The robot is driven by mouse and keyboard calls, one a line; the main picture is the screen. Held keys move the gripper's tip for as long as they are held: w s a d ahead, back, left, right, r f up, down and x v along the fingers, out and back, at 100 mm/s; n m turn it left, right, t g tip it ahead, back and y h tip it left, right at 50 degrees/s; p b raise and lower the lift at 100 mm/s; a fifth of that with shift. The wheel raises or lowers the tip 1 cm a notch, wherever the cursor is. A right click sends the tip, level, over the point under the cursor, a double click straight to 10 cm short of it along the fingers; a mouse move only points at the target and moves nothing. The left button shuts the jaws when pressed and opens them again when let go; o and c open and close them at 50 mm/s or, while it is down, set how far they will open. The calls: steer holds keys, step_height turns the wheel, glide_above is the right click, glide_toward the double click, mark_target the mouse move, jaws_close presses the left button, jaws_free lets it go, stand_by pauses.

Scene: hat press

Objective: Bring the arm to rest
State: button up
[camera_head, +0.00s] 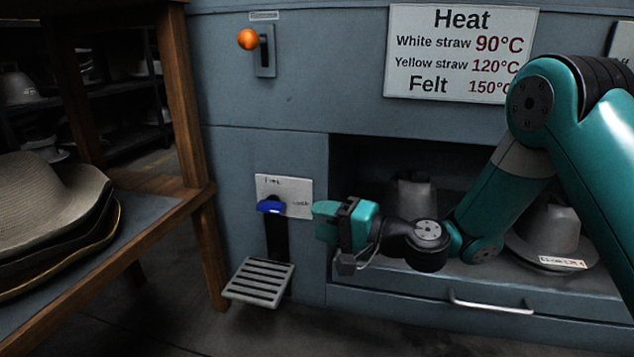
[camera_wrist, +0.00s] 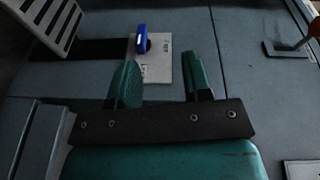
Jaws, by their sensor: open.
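My teal arm reaches in from the right in the head view, across the open bay of the machine. My gripper (camera_head: 322,222) points left, a little right of a blue lever handle (camera_head: 270,205) on the machine front. In the wrist view my gripper (camera_wrist: 160,80) shows two teal fingers spread apart with nothing between them. The blue handle (camera_wrist: 141,38) lies beyond the fingertips there, apart from them, in front of a white label plate (camera_wrist: 162,62).
A slatted grey pedal (camera_head: 259,282) juts out below the blue lever. An orange-knobbed lever (camera_head: 248,40) is above. A heat sign (camera_head: 460,50) hangs behind the arm. Hat blocks (camera_head: 550,228) stand in the bay. A wooden table (camera_head: 150,240) with stacked hats (camera_head: 50,205) is at left.

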steer(key=s+r+n+g+h+p, duration=0.2)
steer(key=s+r+n+g+p, duration=0.4)
steer(key=r, duration=0.5)
steer(key=s+r+n+g+h+p, duration=0.1)
steer(key=s+r+n+h+p, duration=0.15)
steer(key=s+r+p, duration=0.6)
steer(key=s+d+r+n+g+h+p, duration=0.25)
steer(key=s+d+r+h+p, duration=0.35)
steer(key=s+d+r+p, duration=0.65)
step_height(320, 180, up, 38)
steer(key=s+a+p, duration=0.1)
steer(key=p, duration=3.4)
steer(key=shift+s+a+n, duration=0.25)
steer(key=shift+s+n, duration=0.05)
steer(key=shift+s, duration=0.05)
steer(key=shift+t, duration=0.25)
steer(key=shift+c, duration=0.5)
steer(key=shift+a, duration=0.1)
